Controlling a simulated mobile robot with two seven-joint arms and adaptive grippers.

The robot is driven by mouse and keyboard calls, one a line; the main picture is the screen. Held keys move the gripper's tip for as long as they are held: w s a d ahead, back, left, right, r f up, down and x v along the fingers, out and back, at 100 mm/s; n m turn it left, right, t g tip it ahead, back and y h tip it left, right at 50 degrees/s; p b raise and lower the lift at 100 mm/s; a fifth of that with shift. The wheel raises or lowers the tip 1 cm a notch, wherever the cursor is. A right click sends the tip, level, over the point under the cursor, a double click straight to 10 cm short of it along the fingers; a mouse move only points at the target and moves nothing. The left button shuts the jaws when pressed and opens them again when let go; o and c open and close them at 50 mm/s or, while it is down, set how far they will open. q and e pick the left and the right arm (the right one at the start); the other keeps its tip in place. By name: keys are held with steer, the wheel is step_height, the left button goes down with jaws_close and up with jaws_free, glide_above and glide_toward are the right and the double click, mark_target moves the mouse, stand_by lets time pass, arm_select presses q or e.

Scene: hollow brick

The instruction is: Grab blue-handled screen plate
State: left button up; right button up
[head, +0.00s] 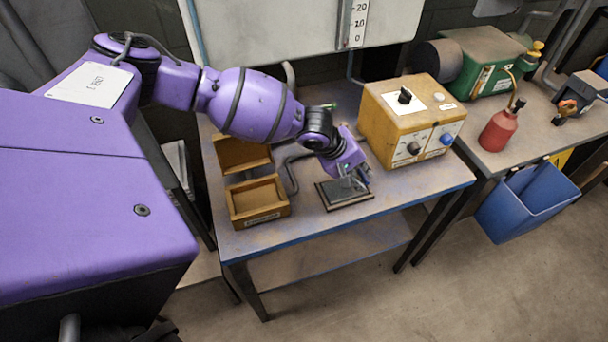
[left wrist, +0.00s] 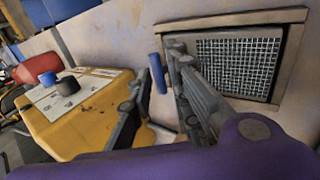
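The screen plate, a grey wire mesh in a flat frame, fills the upper right of the left wrist view (left wrist: 238,62). In the head view it is a small dark framed plate (head: 345,194) lying on the blue-edged table (head: 290,232). Its short blue handle (left wrist: 158,74) shows at the plate's side in the left wrist view. My left gripper (head: 358,177) is low over the plate, pointing down. In the left wrist view its fingers (left wrist: 160,100) are apart, with the blue handle showing in the gap between them; contact cannot be made out. My right gripper is not in view.
A yellow control box (head: 390,125) with knobs stands close to the right of my left gripper. Two wooden trays (head: 242,154) (head: 262,217) sit to the left. A second bench holds a red bottle (head: 502,128); a blue bin (head: 528,205) is below.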

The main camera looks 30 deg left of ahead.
arm_select(q)
steer(key=shift+r, duration=0.15)
jaws_close()
